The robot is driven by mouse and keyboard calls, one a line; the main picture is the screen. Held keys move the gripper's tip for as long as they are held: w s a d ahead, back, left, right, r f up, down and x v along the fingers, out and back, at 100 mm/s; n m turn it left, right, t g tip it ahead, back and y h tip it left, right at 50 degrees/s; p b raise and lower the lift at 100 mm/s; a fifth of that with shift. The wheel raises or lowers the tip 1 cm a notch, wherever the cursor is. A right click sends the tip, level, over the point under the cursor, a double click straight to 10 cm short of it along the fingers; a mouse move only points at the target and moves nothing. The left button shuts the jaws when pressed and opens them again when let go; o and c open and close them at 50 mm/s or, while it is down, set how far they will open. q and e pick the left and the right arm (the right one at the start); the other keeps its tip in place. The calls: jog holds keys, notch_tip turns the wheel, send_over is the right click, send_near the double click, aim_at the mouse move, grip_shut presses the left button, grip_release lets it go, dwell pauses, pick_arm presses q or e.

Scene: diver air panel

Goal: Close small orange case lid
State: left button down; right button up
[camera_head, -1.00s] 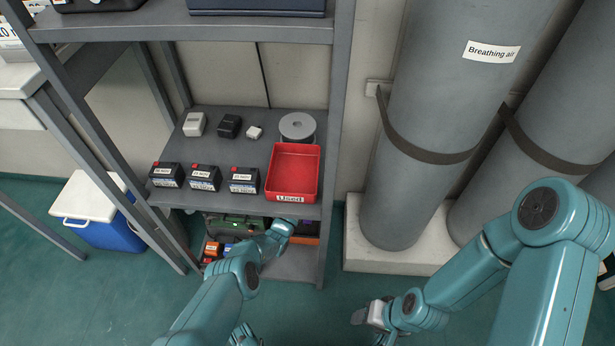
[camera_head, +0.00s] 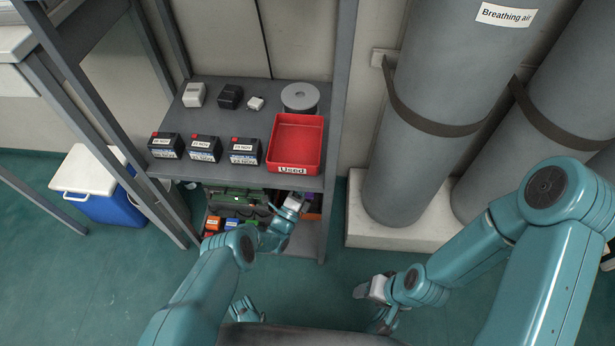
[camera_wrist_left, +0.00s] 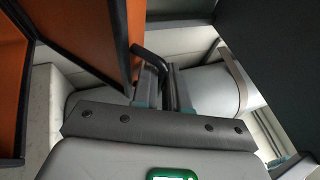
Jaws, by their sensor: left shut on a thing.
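The small orange case (camera_wrist_left: 95,32) shows at the upper left of the left wrist view, with orange panels and dark edges. Its lid looks open, with panels standing at an angle to each other. In the head view a bit of orange (camera_head: 312,215) shows on the lower shelf, mostly hidden behind my left gripper (camera_head: 292,203). In the left wrist view my left gripper (camera_wrist_left: 163,88) is shut on a dark bent handle (camera_wrist_left: 150,62) beside the orange panel. My right gripper (camera_head: 372,290) hangs over the floor, away from the shelf; its fingers are too small to read.
A green case (camera_head: 238,200) and small coloured blocks (camera_head: 213,222) stand left of my left gripper on the lower shelf. The shelf above holds a red tray (camera_head: 298,145) and several batteries (camera_head: 205,148). A shelf post (camera_head: 340,130) stands at right.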

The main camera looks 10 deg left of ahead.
pick_arm(q)
jog(key=shift+a, duration=0.1)
jog(key=c, duration=1.5)
grip_release()
jog(key=p+v, duration=0.2)
jog(key=v, duration=1)
